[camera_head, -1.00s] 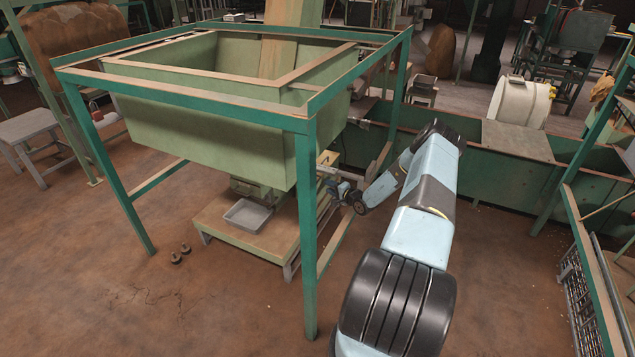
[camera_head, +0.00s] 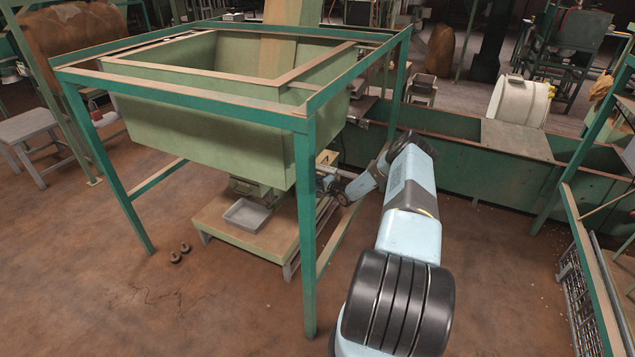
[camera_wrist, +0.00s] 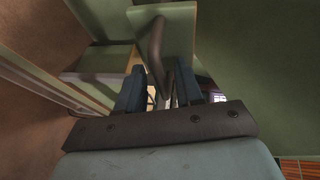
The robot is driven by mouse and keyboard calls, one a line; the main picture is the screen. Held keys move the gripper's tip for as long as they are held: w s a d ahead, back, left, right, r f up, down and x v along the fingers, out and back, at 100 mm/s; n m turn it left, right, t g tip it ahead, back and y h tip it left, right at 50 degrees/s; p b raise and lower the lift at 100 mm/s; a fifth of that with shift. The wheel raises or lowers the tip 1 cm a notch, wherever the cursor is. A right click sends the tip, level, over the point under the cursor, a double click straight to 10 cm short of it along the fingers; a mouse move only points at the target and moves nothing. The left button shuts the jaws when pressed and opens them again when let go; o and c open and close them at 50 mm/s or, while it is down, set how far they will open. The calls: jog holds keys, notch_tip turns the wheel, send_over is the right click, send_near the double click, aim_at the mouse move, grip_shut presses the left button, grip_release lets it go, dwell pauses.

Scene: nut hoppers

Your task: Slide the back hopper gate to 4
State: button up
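The green hopper (camera_head: 200,130) hangs in a green frame, with its outlet (camera_head: 250,188) underneath. My gripper (camera_head: 326,183) reaches in under the hopper's right side, partly hidden by a frame leg. In the wrist view my gripper (camera_wrist: 160,95) has its two blue fingers apart, and a bent brown bar handle (camera_wrist: 156,45) runs down between them. A gap shows beside the bar, so I see no firm hold. A pale green plate (camera_wrist: 180,30) stands behind the bar. The gate's scale marks and its setting cannot be read.
The frame leg (camera_head: 306,235) stands close to my forearm. A grey tray (camera_head: 247,214) sits on the low platform (camera_head: 220,232) below the outlet. A long green trough (camera_head: 490,165) lies behind my arm. The floor at front left is mostly clear.

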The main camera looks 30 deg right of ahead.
grip_shut()
dwell(0.4)
jog(key=s+d, duration=0.6)
jog(key=s, duration=0.2)
jog(key=shift+s+d+f, duration=0.15)
jog(key=shift+s+d, duration=0.05)
jog(key=shift+d, duration=0.05)
jog(key=shift+c, duration=0.8)
grip_release()
jog(key=shift+s, duration=0.1)
jog(key=shift+o, duration=1)
